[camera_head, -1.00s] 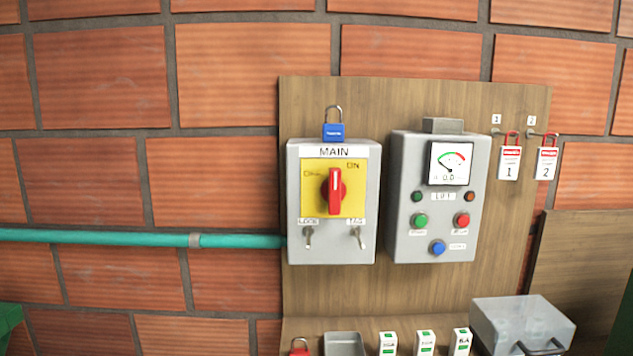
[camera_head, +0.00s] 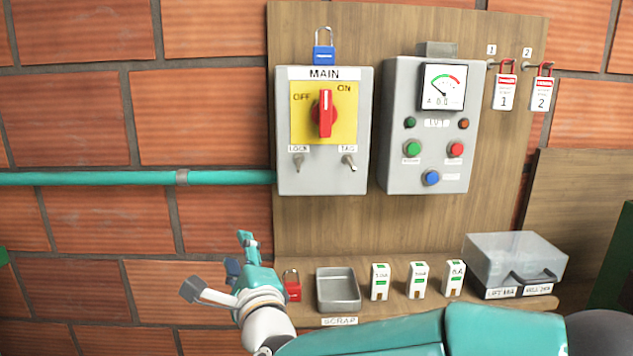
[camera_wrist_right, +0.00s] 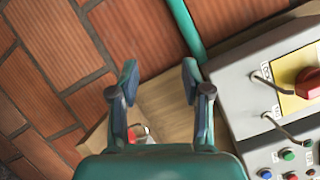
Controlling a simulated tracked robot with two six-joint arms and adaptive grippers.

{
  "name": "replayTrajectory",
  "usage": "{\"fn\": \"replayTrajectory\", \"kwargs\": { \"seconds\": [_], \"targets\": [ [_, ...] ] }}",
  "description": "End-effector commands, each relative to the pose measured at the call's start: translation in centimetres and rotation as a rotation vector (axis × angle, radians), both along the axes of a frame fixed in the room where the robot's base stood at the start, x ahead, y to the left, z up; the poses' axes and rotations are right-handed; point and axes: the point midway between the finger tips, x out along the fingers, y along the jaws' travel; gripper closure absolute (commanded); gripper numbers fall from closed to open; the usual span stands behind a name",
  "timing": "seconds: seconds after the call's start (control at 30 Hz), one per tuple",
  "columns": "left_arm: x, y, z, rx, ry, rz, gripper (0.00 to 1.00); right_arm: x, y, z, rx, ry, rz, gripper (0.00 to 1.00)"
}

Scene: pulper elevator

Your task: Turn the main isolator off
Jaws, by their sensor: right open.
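The main isolator is a red rotary handle (camera_head: 325,113) on a yellow plate (camera_head: 345,127), on the grey box (camera_head: 323,181) labelled MAIN. OFF is printed at the plate's upper left and ON at its upper right; the handle stands roughly upright. My right gripper (camera_head: 218,264) is open and empty, below and left of the box, apart from it. In the right wrist view, its open fingers (camera_wrist_right: 160,82) point toward the wall, and the red handle (camera_wrist_right: 309,83) shows partly at the right edge. My left gripper is not in view.
A blue padlock (camera_head: 324,56) sits above the box. LOCK and TAG toggles are below the plate. A lift control box (camera_head: 400,182) is to the right. A shelf holds a red padlock (camera_head: 292,287), scrap tray (camera_head: 338,292) and clear case (camera_head: 515,257). A teal pipe (camera_head: 100,178) enters from the left.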

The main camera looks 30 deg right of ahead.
Motion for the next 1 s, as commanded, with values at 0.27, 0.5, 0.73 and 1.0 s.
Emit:
{"fn": "replayTrajectory", "kwargs": {
  "seconds": [0.27,0.5,0.73,1.0],
  "targets": [
    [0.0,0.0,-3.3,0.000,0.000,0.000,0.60,-10.5,-7.5,15.9,0.768,-0.554,-0.080,0.52],
    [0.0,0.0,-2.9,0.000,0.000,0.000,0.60,-11.9,-9.7,18.3,0.912,-0.644,-0.082,0.52],
    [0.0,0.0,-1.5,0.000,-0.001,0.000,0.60,-9.0,-11.4,19.9,0.905,-0.642,-0.084,0.52],
    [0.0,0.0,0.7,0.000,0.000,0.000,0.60,-4.4,-14.2,22.3,0.902,-0.641,-0.083,0.52]
  ]
}}
